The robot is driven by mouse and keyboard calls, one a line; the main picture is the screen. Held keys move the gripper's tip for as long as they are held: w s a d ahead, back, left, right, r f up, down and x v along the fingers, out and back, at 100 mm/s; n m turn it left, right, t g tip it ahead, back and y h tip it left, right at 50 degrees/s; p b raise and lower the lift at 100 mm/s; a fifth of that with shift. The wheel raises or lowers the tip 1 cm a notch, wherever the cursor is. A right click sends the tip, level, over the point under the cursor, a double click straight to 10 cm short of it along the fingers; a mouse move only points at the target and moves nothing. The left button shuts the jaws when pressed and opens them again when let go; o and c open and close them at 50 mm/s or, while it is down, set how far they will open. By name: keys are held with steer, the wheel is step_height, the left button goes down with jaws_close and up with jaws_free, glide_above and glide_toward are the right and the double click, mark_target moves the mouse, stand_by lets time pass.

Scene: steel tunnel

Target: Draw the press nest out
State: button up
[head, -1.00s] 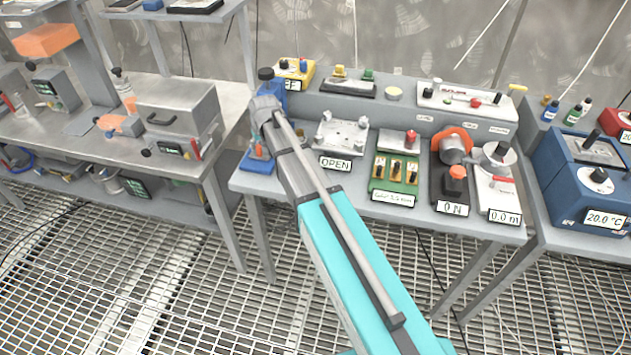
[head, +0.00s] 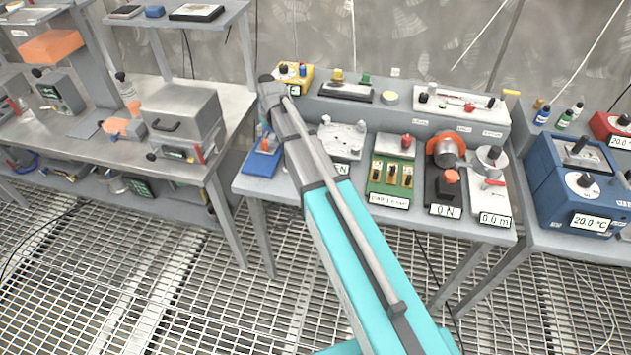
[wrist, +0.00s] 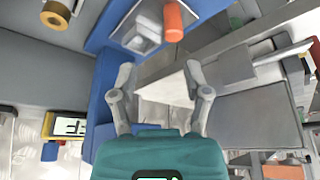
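The press (head: 262,162) is blue and stands at the left end of the middle table, partly hidden behind my arm. In the wrist view its blue frame (wrist: 95,60) runs along the left and top. What looks like the press nest (wrist: 142,32) is a small silver block with an orange knob (wrist: 174,20), at the top of the wrist view. The orange part (head: 266,142) also shows low on the press in the head view. My gripper (wrist: 159,72) is open, its two fingers apart with nothing held between them. The nest lies beyond the fingertips, not between them.
A silver fixture plate (head: 342,138), a green gauge block (head: 391,178) and a motor unit (head: 446,170) stand right of the press. A yellow box (head: 295,77) is behind it. A grey box (head: 183,115) sits on the left bench, across a narrow gap.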

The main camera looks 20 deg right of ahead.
steer(key=a+p+v, duration=0.1)
steer(key=p+v, duration=0.6)
steer(key=v, duration=0.1)
steer(key=s+d+f+m+g+b, duration=0.1)
steer(key=s+d+f+g+b, duration=0.1)
steer(key=s, duration=1.1)
steer(key=s+d+f+m+g+h+b, duration=0.1)
steer(key=s+d, duration=0.5)
steer(key=s, duration=0.7)
step_height(320, 180, down, 3)
steer(key=shift+s+f+m+g+b, duration=0.1)
steer(key=shift+s+m+g+b, duration=0.15)
steer(key=shift+m+g+b, duration=0.55)
steer(key=shift+a+n, duration=0.1)
steer(key=shift+n, duration=0.2)
